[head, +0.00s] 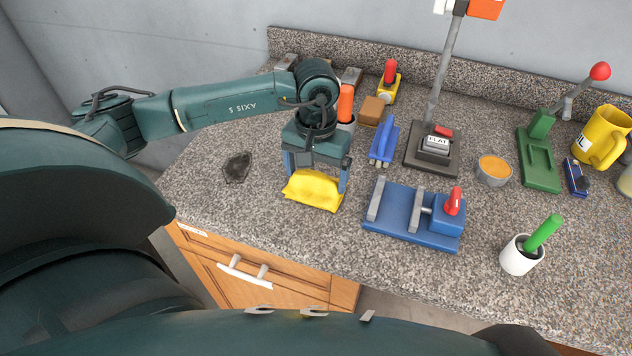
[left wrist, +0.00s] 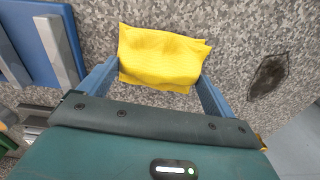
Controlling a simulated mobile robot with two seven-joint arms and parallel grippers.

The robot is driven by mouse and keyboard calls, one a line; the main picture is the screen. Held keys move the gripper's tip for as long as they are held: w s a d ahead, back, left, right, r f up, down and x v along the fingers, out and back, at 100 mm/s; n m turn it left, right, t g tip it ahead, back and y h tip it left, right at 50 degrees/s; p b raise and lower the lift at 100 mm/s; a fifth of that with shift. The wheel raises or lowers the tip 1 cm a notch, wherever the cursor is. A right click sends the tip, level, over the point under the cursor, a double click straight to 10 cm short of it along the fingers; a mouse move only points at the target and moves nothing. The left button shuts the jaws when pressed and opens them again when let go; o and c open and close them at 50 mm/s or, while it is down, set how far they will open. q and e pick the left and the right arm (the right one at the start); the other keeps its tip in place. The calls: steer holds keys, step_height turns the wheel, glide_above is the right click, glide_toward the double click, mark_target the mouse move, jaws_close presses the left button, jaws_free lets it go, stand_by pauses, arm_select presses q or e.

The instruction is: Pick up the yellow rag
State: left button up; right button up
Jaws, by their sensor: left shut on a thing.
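The yellow rag (head: 314,190) is a folded cloth at the front left part of the speckled counter. My left gripper (head: 315,178) is above it with its blue fingers on either side, shut on the rag. In the left wrist view the rag (left wrist: 163,60) spans between the two fingertips (left wrist: 160,78). I cannot tell whether the rag's underside still touches the counter. My right gripper is not in view.
A blue vise (head: 400,215) stands right of the rag, and a blue clamp-like tool (head: 384,142) lies behind it. A dark flat patch (head: 237,168) is to the left. A white cup with a green handle (head: 520,257) stands near the front edge. A yellow mug (head: 598,138) is far right.

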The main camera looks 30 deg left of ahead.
mark_target(316, 175)
arm_select(q)
step_height(316, 175, up, 10)
steer(key=b, duration=0.1)
steer(key=shift+b, duration=0.3)
steer(key=o, duration=0.5)
steer(key=shift+c, duration=0.2)
steer(key=c, duration=0.4)
